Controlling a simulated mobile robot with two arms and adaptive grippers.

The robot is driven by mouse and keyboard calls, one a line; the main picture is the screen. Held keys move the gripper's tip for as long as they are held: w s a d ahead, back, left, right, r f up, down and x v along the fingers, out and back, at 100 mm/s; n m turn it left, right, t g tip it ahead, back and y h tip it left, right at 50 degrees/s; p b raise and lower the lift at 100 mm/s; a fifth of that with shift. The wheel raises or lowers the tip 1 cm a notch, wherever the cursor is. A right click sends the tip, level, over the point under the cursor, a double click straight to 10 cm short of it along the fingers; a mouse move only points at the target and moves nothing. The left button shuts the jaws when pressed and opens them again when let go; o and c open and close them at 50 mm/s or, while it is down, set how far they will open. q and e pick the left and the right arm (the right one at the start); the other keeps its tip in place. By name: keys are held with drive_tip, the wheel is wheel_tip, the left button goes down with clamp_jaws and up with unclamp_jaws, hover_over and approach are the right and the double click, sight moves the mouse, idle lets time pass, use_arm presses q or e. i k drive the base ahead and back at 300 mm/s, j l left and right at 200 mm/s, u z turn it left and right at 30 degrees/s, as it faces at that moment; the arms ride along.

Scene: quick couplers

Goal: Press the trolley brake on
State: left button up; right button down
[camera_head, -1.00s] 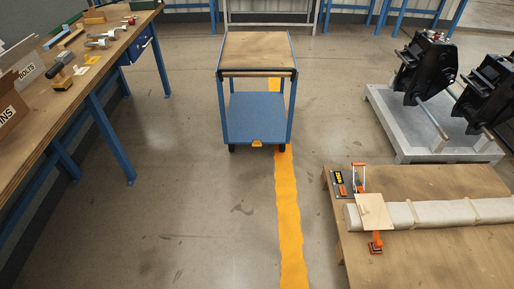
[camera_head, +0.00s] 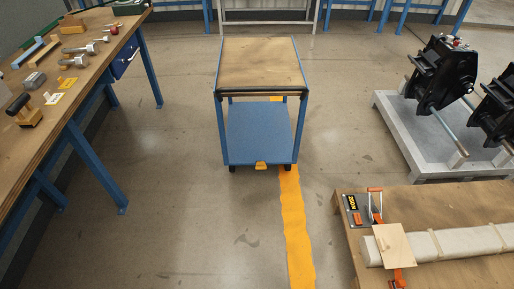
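A blue trolley (camera_head: 230,135) with a wooden top stands upright on the floor ahead, near the picture's middle. Its lower blue shelf is empty, and its top looks bare. A small orange-yellow brake pedal (camera_head: 261,165) sticks out at the middle of its near lower edge, between the dark near castors. Whether the pedal is up or down is too small to tell. Neither of my grippers is in the head view.
A workbench (camera_head: 75,92) with tools and boxes runs along the left. A low wooden table (camera_head: 350,240) with a wrapped long bundle is at the near right. A grey pallet (camera_head: 410,150) with black machines stands behind it. The floor (camera_head: 190,220) before the trolley is clear.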

sight(260, 165)
drive_tip(key=i+j, duration=0.15)
drive_tip(key=i, duration=0.3)
drive_tip(key=i+j, duration=0.15)
drive_tip(key=i, duration=0.3)
drive_tip(key=i+j, duration=0.15)
drive_tip(key=i, duration=0.3)
drive_tip(key=i+j, duration=0.15)
drive_tip(key=i, duration=0.35)
